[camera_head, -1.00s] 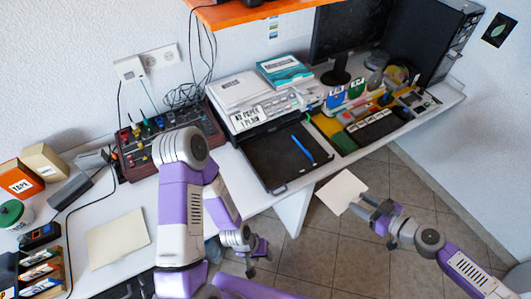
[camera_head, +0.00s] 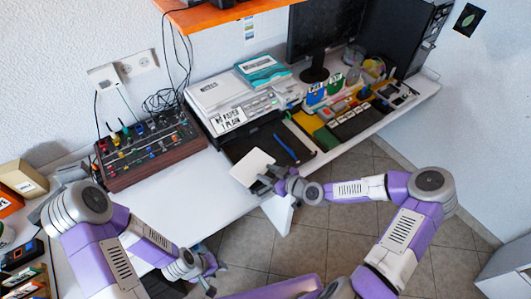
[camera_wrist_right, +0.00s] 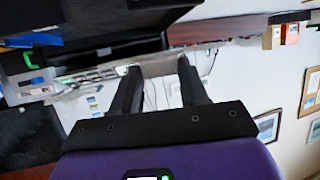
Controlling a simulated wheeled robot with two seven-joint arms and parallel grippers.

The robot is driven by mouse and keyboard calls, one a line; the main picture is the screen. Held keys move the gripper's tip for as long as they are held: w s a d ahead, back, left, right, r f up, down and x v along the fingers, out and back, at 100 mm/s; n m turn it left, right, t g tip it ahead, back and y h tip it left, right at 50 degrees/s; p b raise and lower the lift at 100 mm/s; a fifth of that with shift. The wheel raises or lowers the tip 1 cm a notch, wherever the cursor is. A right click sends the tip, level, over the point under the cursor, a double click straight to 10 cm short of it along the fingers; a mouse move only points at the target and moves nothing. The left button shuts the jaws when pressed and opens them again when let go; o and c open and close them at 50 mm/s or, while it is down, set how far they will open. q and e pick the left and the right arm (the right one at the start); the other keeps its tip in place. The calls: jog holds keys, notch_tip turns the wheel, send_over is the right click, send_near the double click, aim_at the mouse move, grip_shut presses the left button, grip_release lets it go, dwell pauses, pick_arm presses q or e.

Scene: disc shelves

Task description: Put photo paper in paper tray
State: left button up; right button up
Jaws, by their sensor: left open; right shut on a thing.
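A white square sheet of photo paper (camera_head: 252,166) is pinched at its lower right corner by my right gripper (camera_head: 267,179), which is shut on it. The sheet overlaps the front left part of the black paper tray (camera_head: 262,136) in the head view. I cannot tell whether it touches the tray. The tray extends from the white printer (camera_head: 222,95) and a blue pen (camera_head: 286,148) lies in it. In the right wrist view, the two dark fingers (camera_wrist_right: 157,88) point away; the sheet is hard to make out there. My left gripper (camera_head: 206,268) is open and empty, low by the desk's front edge.
A control box with knobs (camera_head: 150,150) stands left of the printer. The white desk (camera_head: 190,195) is clear in front.

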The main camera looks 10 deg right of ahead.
aim_at(268, 172)
jog(key=w+r+m+h, duration=0.1)
jog(key=w, duration=0.1)
jog(key=w+d+r+m+t+h, duration=0.1)
jog(key=w+r, duration=0.1)
jog(key=shift+w+r+h, duration=0.15)
jog(key=shift+w+h, duration=0.05)
jog(key=shift+h, duration=0.2)
jog(key=shift+w+d+r+m+t, duration=0.15)
jog(key=shift+w+r+m+t, duration=0.2)
jog(key=shift+r+m, duration=0.15)
notch_tip(268, 172, down, 10)
jog(key=shift+r+b, duration=0.1)
jog(key=shift+b, duration=1)
jog(key=shift+f+b, duration=0.6)
jog(key=shift+b, duration=0.05)
jog(key=shift+f, duration=0.1)
jog(key=o, duration=1)
jog(key=shift+s+f, duration=0.1)
jog(key=shift+o, duration=0.2)
